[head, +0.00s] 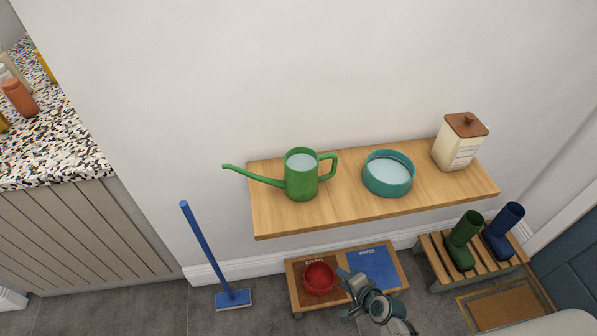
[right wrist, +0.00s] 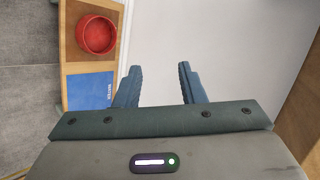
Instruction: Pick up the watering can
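The green watering can (head: 301,178) stands upright on the wooden wall shelf (head: 270,215) in the head view. Its long spout points left past the shelf's end, and its handle (head: 328,165) is on the right. Its open top shows something pale blue, like water. My right gripper (head: 350,292) is below the shelf's front edge in the head view, low and to the right of the can and apart from it. In the right wrist view its two fingers (right wrist: 160,85) are spread with nothing between them. The can is not in that view. My left gripper is not in view.
A teal bowl (head: 388,174) and a lidded cream canister (head: 459,142) stand right of the can. Below are a low feeding stand (head: 299,294) with a red bowl (head: 319,277), a blue broom (head: 214,250) and a boot rack (head: 440,262). A speckled counter (head: 60,150) is left.

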